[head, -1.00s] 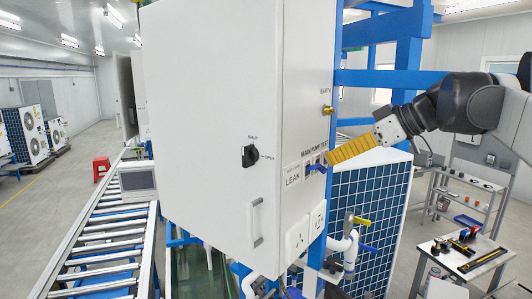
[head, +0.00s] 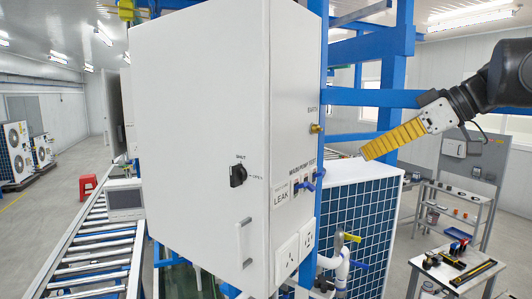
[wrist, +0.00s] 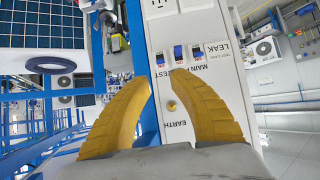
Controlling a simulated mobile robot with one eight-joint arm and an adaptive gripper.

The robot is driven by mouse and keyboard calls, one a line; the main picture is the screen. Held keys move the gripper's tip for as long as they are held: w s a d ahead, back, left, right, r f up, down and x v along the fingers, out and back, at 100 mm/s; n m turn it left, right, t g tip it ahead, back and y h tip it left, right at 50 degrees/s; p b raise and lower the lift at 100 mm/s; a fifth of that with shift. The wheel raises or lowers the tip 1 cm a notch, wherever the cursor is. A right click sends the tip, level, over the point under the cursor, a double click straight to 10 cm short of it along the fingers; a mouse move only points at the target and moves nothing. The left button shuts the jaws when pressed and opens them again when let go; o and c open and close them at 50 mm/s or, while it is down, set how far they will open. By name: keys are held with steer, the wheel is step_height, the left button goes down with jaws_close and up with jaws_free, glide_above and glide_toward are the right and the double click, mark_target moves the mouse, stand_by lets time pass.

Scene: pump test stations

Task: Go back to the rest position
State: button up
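My gripper (head: 362,156) with yellow ribbed fingers is in the head view, to the right of the white control cabinet (head: 205,130) and apart from it. In the wrist view my gripper (wrist: 161,82) is open, with a clear gap between the fingertips and nothing held. The cabinet's side panel (wrist: 200,100) shows beyond the fingers, with blue switches (wrist: 178,53) labelled main and pump, and a brass earth knob (wrist: 172,106). The switches also show in the head view (head: 309,182). The cabinet front has a black rotary knob (head: 238,175).
A blue frame (head: 400,60) stands behind the cabinet and near my arm. A unit with a blue grille (head: 360,215) stands below my gripper. A roller conveyor (head: 90,255) runs at the left. A tool table (head: 455,268) stands at lower right.

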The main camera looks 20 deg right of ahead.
stand_by(0.4)
steer(key=s+a+f+m+h+b, duration=0.2)
steer(key=a+f+b, duration=0.5)
steer(key=f+b, duration=0.7)
steer(key=s+a+f+m+g+h+b, duration=0.1)
steer(key=s+a+f+b, duration=0.3)
steer(key=f+b, duration=1)
steer(key=s+a+f+m+g+h+b, duration=0.1)
steer(key=a+f+b, duration=0.9)
steer(key=f, duration=4)
steer(key=s+m+h+b, duration=0.2)
steer(key=m+b, duration=0.1)
steer(key=b, duration=0.1)
steer(key=shift+s+a+f, duration=0.2)
steer(key=shift+f, duration=0.05)
